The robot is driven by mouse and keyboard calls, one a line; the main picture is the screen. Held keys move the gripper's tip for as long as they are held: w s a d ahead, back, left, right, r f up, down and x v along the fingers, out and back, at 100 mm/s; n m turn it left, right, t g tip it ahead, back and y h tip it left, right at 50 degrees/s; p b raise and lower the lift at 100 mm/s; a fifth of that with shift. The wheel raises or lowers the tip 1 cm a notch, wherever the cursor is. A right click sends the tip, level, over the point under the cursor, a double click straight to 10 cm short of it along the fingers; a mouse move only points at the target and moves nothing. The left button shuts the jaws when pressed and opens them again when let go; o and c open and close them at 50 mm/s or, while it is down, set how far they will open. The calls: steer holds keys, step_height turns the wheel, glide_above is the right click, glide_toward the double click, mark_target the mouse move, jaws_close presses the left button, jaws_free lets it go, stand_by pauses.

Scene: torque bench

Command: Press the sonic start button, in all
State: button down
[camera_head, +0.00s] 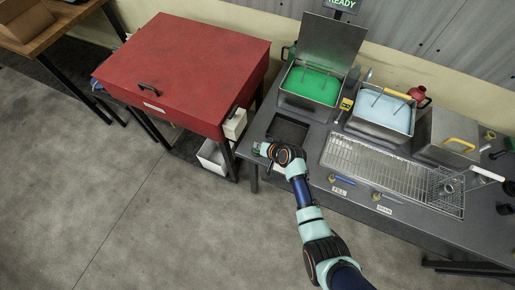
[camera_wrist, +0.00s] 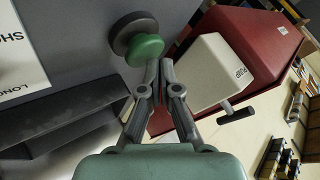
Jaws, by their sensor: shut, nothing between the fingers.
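The start button is a green round cap (camera_wrist: 147,49) on a dark grey round base (camera_wrist: 134,32), in the upper middle of the wrist view. My gripper (camera_wrist: 160,66) is shut and empty. Its fingertips are at the lower right edge of the green cap; whether they touch it I cannot tell. In the head view my gripper (camera_head: 262,149) is at the left front of the grey bench (camera_head: 345,203), and the button is not clearly visible there.
A red cabinet (camera_head: 190,65) stands left of the bench, with a white box (camera_wrist: 210,68) on its side. The bench holds a green-filled tank (camera_head: 311,84), a pale-blue-filled tank (camera_head: 382,108) and a draining rack (camera_head: 375,166). A white sign (camera_wrist: 20,55) lies left of the button.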

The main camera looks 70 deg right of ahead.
steer(key=shift+f+b, duration=0.5)
steer(key=shift+f, duration=0.15)
stand_by(0.7)
steer(key=shift+r, duration=0.15)
steer(key=shift+r+p, duration=0.9)
steer(key=shift+p, duration=0.05)
step_height(320, 180, up, 5)
steer(key=p, duration=0.4)
steer(key=shift+r+p, duration=0.1)
steer(key=shift+p, duration=0.3)
stand_by(0.3)
